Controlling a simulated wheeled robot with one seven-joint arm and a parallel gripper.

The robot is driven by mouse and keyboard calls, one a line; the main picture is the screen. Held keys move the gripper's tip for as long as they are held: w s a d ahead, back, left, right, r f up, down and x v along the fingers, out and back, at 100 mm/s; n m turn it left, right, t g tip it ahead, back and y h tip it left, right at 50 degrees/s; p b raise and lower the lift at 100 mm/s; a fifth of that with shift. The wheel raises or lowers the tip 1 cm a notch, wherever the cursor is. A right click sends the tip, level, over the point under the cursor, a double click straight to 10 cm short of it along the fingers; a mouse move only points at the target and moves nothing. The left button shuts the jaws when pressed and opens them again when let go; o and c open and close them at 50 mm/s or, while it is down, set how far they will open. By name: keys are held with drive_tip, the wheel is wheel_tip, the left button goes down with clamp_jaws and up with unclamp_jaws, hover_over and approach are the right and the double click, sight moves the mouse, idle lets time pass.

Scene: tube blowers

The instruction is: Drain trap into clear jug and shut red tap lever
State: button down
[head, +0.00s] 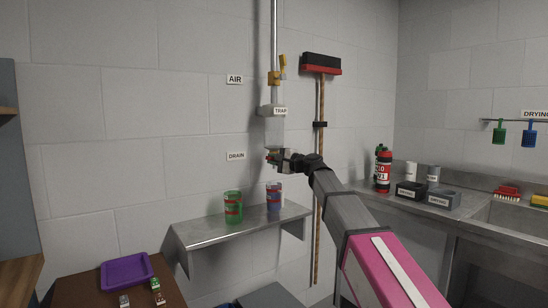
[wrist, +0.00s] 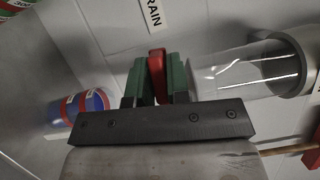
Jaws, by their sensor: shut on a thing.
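The trap (head: 273,128) hangs on the wall pipe; its clear bowl (wrist: 235,72) shows large in the wrist view. I cannot tell whether it holds liquid. My gripper (head: 274,159) is just under the bowl. In the wrist view its green fingers are shut on the red tap lever (wrist: 157,72). The tap body is mostly hidden behind the fingers. A blue-tinted jug with red bands (head: 274,200) stands on the shelf below the trap and also shows in the wrist view (wrist: 88,105). A green-tinted jug (head: 233,208) stands left of it. I see no untinted jug.
The metal shelf (head: 200,233) juts from the wall. A yellow-handled valve (head: 275,77) is higher on the pipe. A broom (head: 321,100) hangs close to the right. A purple tray (head: 126,271) lies at lower left. A sink counter with bottles is at right.

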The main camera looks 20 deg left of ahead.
drive_tip(key=shift+f+n, duration=0.4)
drive_tip(key=shift+n, duration=0.4)
drive_tip(key=shift+h, duration=0.3)
drive_tip(key=c, duration=1.2)
unclamp_jaws()
drive_tip(key=shift+o, duration=0.2)
drive_tip(key=v, duration=1)
drive_tip(key=shift+d, duration=0.4)
drive_tip(key=shift+s, duration=0.1)
